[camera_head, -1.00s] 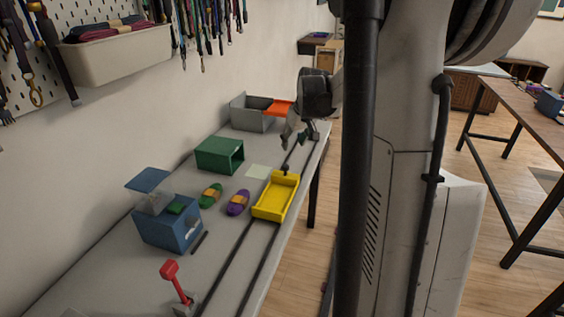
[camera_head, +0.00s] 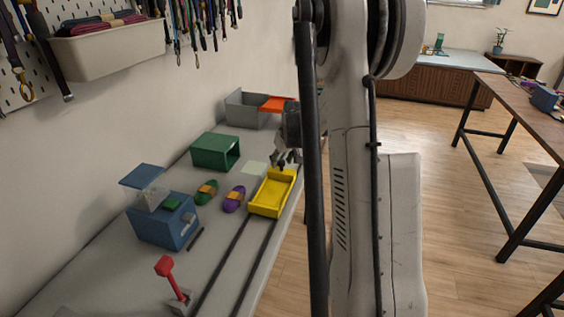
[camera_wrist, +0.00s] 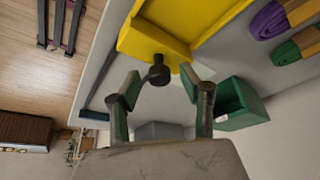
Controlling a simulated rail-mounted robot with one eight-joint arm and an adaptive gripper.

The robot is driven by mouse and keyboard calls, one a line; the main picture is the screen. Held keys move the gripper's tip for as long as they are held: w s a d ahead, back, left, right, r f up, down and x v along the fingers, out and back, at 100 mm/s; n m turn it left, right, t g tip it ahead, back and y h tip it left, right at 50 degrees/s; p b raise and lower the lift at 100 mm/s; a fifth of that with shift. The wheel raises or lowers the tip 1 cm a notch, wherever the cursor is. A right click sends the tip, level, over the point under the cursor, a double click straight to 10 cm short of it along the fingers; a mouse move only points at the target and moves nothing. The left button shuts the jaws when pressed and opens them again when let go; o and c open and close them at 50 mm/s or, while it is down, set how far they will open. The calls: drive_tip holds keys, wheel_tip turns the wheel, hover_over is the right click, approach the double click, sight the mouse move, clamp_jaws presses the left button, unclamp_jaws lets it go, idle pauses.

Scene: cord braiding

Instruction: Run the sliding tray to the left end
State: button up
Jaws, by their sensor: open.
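The yellow sliding tray (camera_head: 270,197) sits on two dark rails (camera_head: 232,262) along the front of the workbench. It also shows at the top of the wrist view (camera_wrist: 168,32). A dark round knob (camera_wrist: 159,75) stands out from the tray's end nearest my gripper. My gripper (camera_head: 285,160) is over the bench at the tray's far end, partly hidden by my arm in the head view. In the wrist view its two fingers (camera_wrist: 160,88) are open, one on each side of the knob, with gaps between.
A green box (camera_head: 215,152), a grey bin with an orange part (camera_head: 247,110), and green (camera_head: 206,193) and purple (camera_head: 234,199) cord bundles lie behind the rails. A blue box with a raised lid (camera_head: 163,222) and a red lever (camera_head: 166,272) stand nearer. The rails' near stretch is clear.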

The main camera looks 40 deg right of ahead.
clamp_jaws()
idle(0.3)
drive_tip(key=shift+s, duration=0.1)
